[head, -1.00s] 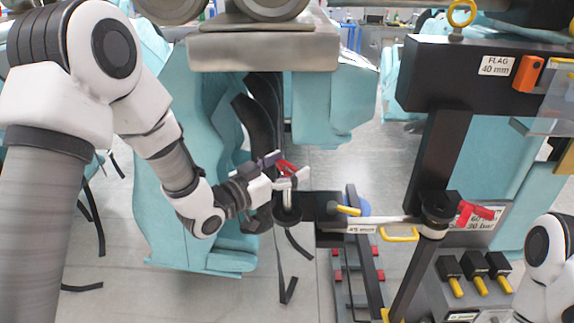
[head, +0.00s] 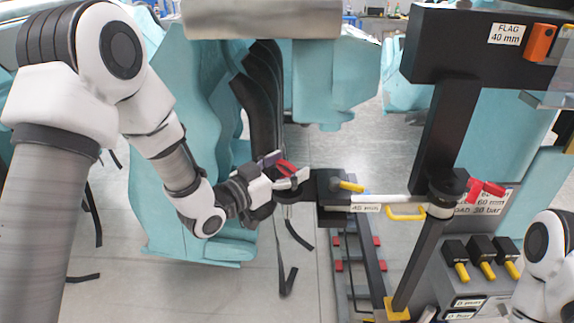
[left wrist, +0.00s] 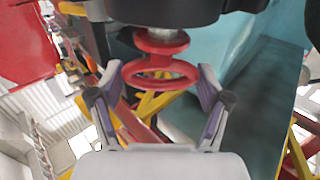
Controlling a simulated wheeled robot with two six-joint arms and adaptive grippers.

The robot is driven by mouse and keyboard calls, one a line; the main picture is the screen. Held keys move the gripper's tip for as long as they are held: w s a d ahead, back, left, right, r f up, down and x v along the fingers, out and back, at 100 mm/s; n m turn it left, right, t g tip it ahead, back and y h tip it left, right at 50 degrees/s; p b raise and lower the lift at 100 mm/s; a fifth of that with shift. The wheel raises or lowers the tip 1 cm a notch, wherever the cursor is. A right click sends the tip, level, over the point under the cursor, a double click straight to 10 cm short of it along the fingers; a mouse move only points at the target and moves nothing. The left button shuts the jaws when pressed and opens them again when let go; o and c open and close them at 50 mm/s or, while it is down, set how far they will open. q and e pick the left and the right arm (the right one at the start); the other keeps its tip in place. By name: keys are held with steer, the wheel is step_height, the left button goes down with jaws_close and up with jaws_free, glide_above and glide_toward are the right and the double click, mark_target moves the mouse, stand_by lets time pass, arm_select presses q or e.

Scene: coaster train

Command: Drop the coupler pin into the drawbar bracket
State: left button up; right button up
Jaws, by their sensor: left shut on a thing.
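My left gripper (head: 291,178) is at the middle of the head view, shut on a red part that I take to be the coupler pin's ring handle (head: 286,168). In the left wrist view the red ring (left wrist: 160,72) lies between the two fingers (left wrist: 158,105), with a red collar and a short silver shaft running into a dark round body. The black drawbar bracket (head: 326,184) is right beside the gripper in the head view. The gripper hides the pin's lower end, so I cannot tell whether it is in the bracket hole. My right gripper is out of view.
A pale bar with a 45 mm label (head: 366,208) and a yellow handle (head: 406,213) stand right of the bracket. A black post (head: 440,140) carries a FLAG 40 mm beam. Black boxes with yellow levers (head: 460,271) are lower right. Teal covers (head: 185,190) stand behind my left arm.

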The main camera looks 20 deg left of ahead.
arm_select(q)
steer(key=shift+f, duration=0.1)
steer(key=o, duration=1.4)
steer(key=shift+o, duration=0.2)
steer(key=shift+s, duration=0.1)
steer(key=v, duration=1.2)
